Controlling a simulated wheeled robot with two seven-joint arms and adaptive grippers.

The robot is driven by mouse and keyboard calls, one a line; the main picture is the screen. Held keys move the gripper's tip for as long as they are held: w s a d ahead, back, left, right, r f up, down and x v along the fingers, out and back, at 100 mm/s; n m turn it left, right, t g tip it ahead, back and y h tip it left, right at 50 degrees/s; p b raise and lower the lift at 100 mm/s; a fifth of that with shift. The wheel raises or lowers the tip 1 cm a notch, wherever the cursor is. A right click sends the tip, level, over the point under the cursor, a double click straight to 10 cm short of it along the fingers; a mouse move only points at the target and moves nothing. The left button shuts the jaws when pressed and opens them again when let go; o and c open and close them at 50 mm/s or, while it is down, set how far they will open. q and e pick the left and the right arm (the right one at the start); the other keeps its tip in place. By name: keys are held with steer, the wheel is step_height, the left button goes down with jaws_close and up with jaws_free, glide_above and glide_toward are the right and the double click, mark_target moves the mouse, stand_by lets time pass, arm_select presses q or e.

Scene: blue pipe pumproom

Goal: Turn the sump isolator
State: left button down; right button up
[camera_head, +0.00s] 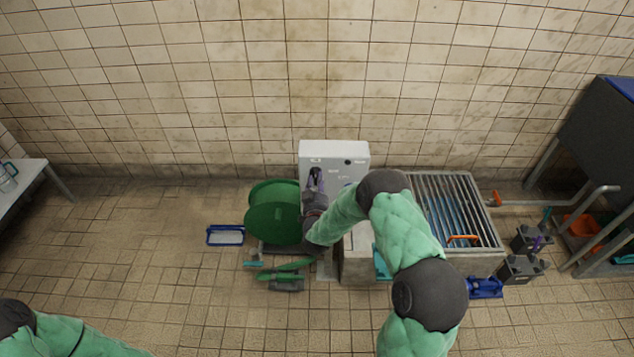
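A light grey control box (335,152) stands against the tiled wall at the middle. Its front carries a dark round knob and small labels. I cannot make out which control is the sump isolator. My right arm reaches across from the lower right, and my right gripper (315,180) is at the left part of the box's front. The gripper and forearm cover part of that front. I cannot tell whether its fingers are open, shut or touching a control. My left arm shows only at the bottom left corner; its gripper is out of view.
A green reel (274,212) stands just left of my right gripper. A metal grating (452,205) over a pit is to the right, with an orange handle (463,238) on it. Dark containers (521,268) stand farther right. Floor at left is mostly clear.

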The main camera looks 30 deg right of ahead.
stand_by(0.3)
steer(key=v, duration=1.2)
steer(key=s+a+f+n+g+y, duration=0.25)
steer(key=a+f+g+y, duration=0.4)
steer(key=a+f, duration=0.65)
steer(key=s+a+f+g+y, duration=0.3)
steer(key=s+a+f+g, duration=0.1)
steer(key=s, duration=0.6)
steer(key=s+a+f+n+g+y, duration=0.1)
steer(key=s+a+f+g+y, duration=0.2)
steer(key=s, duration=0.8)
steer(key=a+f+g, duration=0.1)
steer(key=a, duration=0.1)
steer(key=shift+a+f+y, duration=0.35)
steer(key=shift+f, duration=0.05)
steer(key=shift+g, duration=0.25)
